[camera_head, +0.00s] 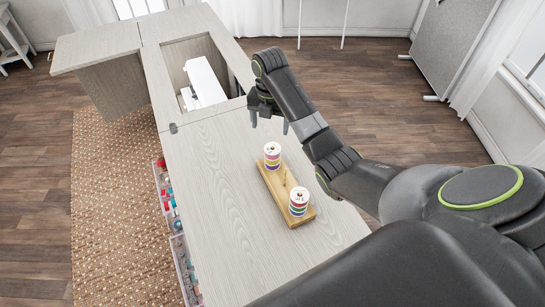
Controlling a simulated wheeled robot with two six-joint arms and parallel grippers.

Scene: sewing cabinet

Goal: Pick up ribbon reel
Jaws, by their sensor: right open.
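Two ribbon reels with white tops and coloured bands stand upright on a wooden board on the cabinet's top. The far reel (272,155) is at the board's far end, and the near reel (298,201) is at its near end. My left gripper is not in view.
The sewing cabinet (205,205) has clear top space left of the board. A white sewing machine (205,82) sits in its recess. Open drawers (183,262) with coloured items stick out on the left. A woven rug (115,220) lies beside it.

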